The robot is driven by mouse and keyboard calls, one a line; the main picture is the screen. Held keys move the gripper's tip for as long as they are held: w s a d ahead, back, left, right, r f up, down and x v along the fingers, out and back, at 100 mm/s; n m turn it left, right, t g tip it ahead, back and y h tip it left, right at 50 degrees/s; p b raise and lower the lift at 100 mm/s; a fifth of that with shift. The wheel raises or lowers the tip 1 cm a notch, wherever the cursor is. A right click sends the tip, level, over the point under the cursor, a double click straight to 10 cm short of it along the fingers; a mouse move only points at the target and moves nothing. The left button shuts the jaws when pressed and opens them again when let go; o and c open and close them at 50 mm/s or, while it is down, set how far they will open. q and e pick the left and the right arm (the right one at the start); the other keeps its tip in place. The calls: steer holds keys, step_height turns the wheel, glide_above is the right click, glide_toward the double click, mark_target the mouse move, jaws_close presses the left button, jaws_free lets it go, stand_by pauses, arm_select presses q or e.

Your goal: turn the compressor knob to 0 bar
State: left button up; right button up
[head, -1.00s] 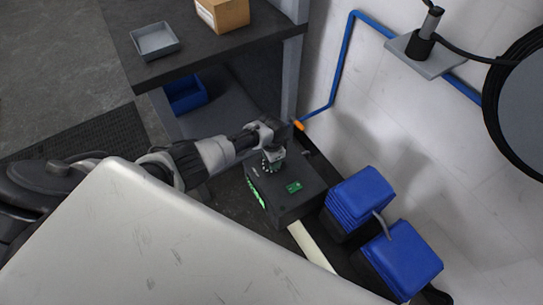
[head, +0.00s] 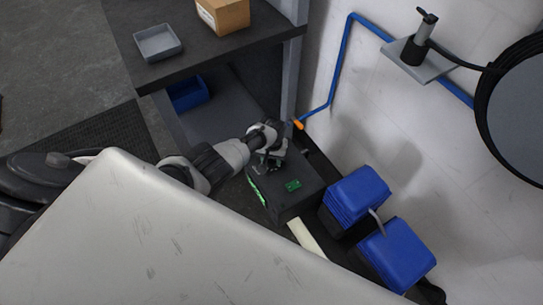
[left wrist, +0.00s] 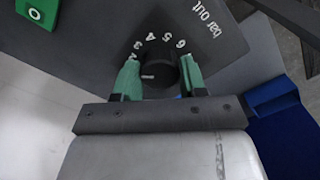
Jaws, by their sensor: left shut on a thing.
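The compressor is a dark box (head: 295,201) on the floor beside the workbench, with a green label on top and a green strip on its side. In the left wrist view its black round knob (left wrist: 158,82) sits on the dark panel (left wrist: 105,32), with white figures 3 to 6 and "bar out" around it. A short white mark on the knob points left, towards one finger; the lower figures are hidden. My left gripper (left wrist: 158,70), with green fingers either side of the knob, is shut on it. In the head view my left gripper (head: 268,160) is at the compressor's top. My right gripper is not in view.
Blue boxes (head: 357,197) stand close right of the compressor, by the white wall. The workbench (head: 215,50) with a grey tray (head: 157,43) and a cardboard box (head: 222,14) is behind. A blue bin (head: 187,94) sits on its lower shelf.

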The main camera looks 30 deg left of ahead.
arm_select(q)
steer(key=n, duration=0.5)
steer(key=shift+w+r+n+p, duration=0.1)
steer(key=shift+n+p, duration=0.2)
steer(key=shift+p, duration=0.05)
steer(key=n, duration=0.4)
steer(key=shift+n, duration=0.4)
steer(key=o, duration=0.9)
steer(key=shift+r+p, duration=3.55)
steer(key=shift+r, duration=1.8)
